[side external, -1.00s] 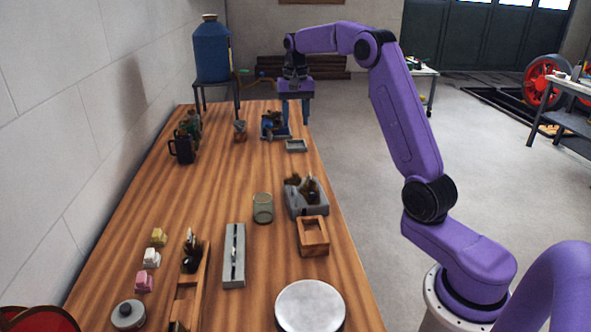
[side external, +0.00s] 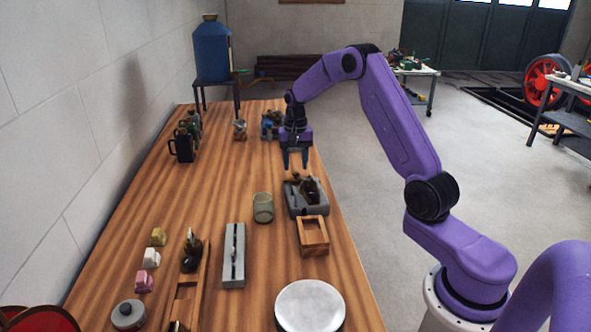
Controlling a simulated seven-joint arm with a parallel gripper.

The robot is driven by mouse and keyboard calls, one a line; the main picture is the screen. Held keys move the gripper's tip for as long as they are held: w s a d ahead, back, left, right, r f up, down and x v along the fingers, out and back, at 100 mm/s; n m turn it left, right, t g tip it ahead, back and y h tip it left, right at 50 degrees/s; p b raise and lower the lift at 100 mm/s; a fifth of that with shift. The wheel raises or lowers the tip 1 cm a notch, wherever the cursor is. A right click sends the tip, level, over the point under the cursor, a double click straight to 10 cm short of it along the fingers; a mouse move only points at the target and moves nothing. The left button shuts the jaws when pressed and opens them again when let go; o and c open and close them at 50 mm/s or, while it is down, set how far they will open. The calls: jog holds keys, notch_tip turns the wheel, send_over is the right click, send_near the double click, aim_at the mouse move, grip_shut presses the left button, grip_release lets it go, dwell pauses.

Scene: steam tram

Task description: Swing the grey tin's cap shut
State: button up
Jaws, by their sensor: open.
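No tin with a hinged cap can be made out for certain. A grey box-like holder (side external: 309,211) with dark and brown parts on top stands near the right edge of the bench. A grey-green round can (side external: 263,208) stands to its left; no raised cap can be made out on it. A low round grey piece with a dark knob (side external: 128,315) lies at the front left. My gripper (side external: 295,162) points down with its fingers apart and empty, beyond the grey holder in the picture. It covers the spot of a small grey tray.
A wooden frame box (side external: 313,236), a slotted grey block (side external: 234,256) and a round pale disc (side external: 310,306) stand nearer the camera. A dark mug (side external: 183,148) and a blue-based device (side external: 268,124) are farther back. The bench's left middle is clear.

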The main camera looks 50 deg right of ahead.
aim_at(295, 176)
jog(key=shift+f, duration=1.45)
grip_shut()
jog(key=shift+w+d+n, duration=0.1)
jog(key=shift+w+n, duration=0.05)
jog(key=shift+n, duration=0.45)
jog(key=shift+r, duration=0.1)
grip_release()
